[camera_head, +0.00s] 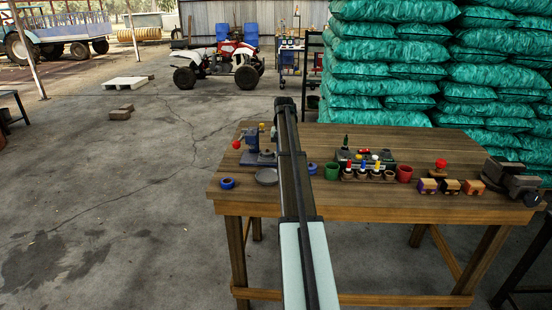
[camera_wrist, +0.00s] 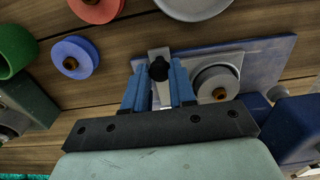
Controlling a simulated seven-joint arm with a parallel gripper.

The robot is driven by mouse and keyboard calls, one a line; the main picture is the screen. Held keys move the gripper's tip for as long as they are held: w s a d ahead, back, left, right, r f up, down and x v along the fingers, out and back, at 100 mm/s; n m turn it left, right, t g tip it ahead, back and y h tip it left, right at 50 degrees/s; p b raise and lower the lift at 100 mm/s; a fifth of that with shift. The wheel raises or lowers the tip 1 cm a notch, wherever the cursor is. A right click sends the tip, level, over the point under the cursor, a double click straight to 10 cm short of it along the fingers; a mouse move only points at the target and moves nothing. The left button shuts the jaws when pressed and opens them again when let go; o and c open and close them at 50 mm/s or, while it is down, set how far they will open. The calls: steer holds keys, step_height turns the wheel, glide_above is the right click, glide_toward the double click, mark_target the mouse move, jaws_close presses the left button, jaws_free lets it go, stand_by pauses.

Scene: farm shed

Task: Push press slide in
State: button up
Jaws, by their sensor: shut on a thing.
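The press (camera_head: 258,158) stands at the left back of the workbench, with a red ball on its lever, partly behind my arm. In the wrist view, its blue-grey base plate (camera_wrist: 262,50) carries a round grey disc with a brass centre (camera_wrist: 217,85). A light grey slide (camera_wrist: 157,54) with a black knob lies at the plate's left end. My gripper (camera_wrist: 159,85) has its blue fingers on either side of the slide and knob, shut on it. How far the slide sits in the press I cannot tell. In the head view my arm hides the fingers.
A blue disc (camera_wrist: 74,60), a red disc (camera_wrist: 97,8), a green cup (camera_wrist: 12,50) and a grey dish (camera_wrist: 195,5) lie near the press.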

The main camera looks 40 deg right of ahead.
steer(key=shift+w+a, duration=2.35)
steer(key=o, duration=1.7)
step_height(320, 180, up, 8)
stand_by(0.4)
